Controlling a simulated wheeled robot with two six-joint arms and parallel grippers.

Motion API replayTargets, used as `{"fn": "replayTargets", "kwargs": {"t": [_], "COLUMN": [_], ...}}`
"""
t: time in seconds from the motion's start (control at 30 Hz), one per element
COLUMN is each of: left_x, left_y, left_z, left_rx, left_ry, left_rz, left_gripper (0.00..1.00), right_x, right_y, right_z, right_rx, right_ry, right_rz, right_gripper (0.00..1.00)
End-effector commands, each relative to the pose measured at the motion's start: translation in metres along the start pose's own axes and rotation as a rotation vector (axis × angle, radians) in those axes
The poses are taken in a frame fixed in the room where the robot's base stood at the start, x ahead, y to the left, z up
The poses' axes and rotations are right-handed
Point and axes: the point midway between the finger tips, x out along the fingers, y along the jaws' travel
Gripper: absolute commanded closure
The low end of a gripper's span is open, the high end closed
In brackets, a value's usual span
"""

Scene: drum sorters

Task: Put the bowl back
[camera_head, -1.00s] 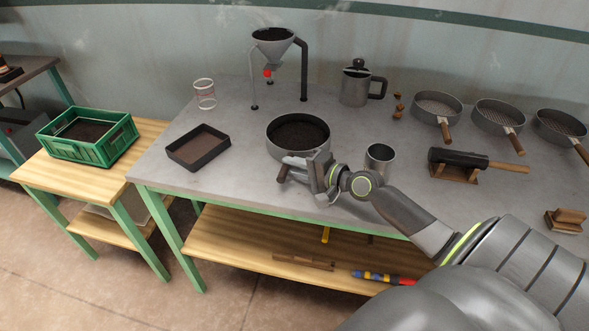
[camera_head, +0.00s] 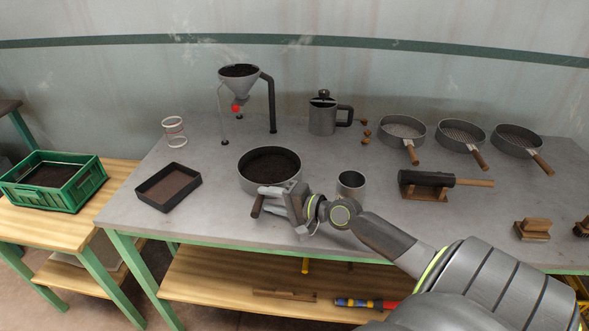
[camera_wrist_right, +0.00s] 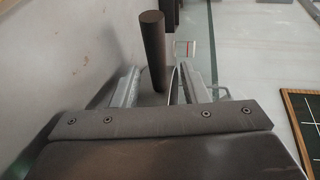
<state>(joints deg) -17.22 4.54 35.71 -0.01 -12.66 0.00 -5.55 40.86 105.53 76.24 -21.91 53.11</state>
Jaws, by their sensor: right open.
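A grey round pan (camera_head: 246,176) filled with dark grains, the most bowl-like thing here, sits near the front of the grey table. Its short brown handle (camera_head: 257,206) points toward the front edge. My right gripper (camera_head: 268,193) is at this handle, just in front of the pan's rim. In the right wrist view the handle (camera_wrist_right: 153,50) stands between the two spread fingers (camera_wrist_right: 160,88). The jaws are open, and I cannot tell whether a finger touches the handle. My left gripper is not in view.
A metal cup (camera_head: 351,184) stands close to the right of my gripper. A dark shallow tray (camera_head: 193,196) lies to the left. A funnel stand (camera_head: 272,105), a jug (camera_head: 322,120) and several handled sieves (camera_head: 403,141) are behind. A green crate (camera_head: 83,191) stands on the left bench.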

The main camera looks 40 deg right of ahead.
Motion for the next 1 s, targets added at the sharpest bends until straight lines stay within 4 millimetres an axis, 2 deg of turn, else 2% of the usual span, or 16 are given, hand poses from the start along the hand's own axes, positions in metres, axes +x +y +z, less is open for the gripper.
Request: {"fn": "replayTargets", "kwargs": {"t": [0.2,0.5,0.63,1.0], "left_x": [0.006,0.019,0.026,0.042], "left_y": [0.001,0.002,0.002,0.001], "left_z": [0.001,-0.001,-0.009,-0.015], "left_rx": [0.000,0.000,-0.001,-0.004], "left_ry": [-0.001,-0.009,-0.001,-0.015], "left_rz": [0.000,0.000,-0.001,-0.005], "left_gripper": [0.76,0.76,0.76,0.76], "right_x": [-0.040,-0.078,-0.088,-0.104], "right_y": [0.003,0.004,0.005,0.004], "right_z": [0.001,0.000,-0.001,-0.004], "right_rx": [-0.003,-0.004,-0.006,-0.011], "right_ry": [-0.002,-0.002,0.001,0.009], "right_rz": [0.007,0.004,0.005,0.004], "right_gripper": [0.60,0.60,0.60,0.60]}}
